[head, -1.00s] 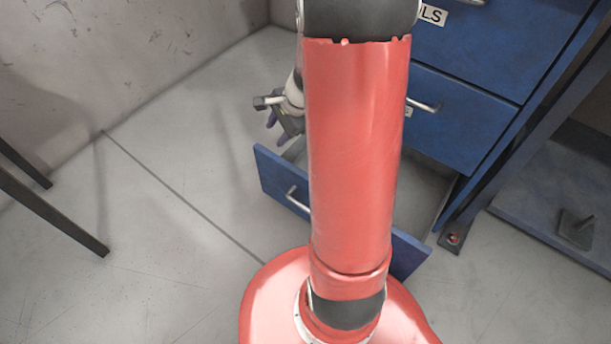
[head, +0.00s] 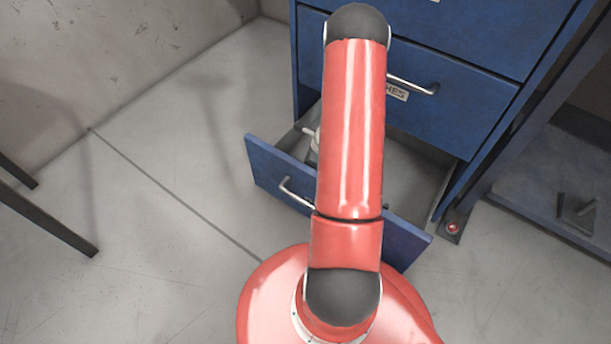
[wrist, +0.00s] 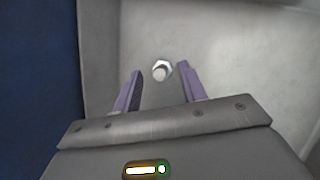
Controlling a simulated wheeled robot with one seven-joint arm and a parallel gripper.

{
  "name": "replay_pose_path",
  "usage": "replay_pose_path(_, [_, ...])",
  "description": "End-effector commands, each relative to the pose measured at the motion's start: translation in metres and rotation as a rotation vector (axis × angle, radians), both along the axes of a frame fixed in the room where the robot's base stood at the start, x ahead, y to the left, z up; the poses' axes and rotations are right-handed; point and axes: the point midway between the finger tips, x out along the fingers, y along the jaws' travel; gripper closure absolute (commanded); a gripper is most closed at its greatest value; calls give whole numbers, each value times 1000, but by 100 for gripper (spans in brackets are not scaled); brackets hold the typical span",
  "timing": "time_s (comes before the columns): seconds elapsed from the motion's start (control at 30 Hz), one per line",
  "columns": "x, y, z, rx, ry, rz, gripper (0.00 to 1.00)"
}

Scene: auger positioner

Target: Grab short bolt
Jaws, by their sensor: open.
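The short bolt (wrist: 161,71) shows in the wrist view as a small pale hexagonal piece with a round end, on the grey drawer floor. My gripper (wrist: 158,80) is open, with its two purple fingers on either side of the bolt's near edge. Whether the fingertips are level with the bolt or above it I cannot tell. In the head view the open blue drawer (head: 280,174) is at the bottom of the cabinet. My red arm hides most of the drawer's inside there, and the bolt and fingers are hidden.
The blue cabinet (head: 450,110) stands above the open drawer, with a shut drawer and handle (head: 412,86) just over it. A dark blue wall (wrist: 40,80) runs close along the left in the wrist view. Black legs (head: 45,215) stand at the far left; the floor between is clear.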

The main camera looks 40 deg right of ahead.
Motion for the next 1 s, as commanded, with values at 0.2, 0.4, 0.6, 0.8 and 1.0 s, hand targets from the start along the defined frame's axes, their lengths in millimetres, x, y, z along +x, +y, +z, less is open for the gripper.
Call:
replay_pose_path(0.2, [5,6,-33,2,0,2,58])
replay_pose_path(0.4, [11,10,-45,-1,0,2,58])
replay_pose_path(0.6, [11,10,-44,0,-1,2,65])
replay_pose_path(0.8, [11,10,-44,0,-1,2,91])
replay_pose_path(1.0, [11,10,-44,0,-1,3,100])
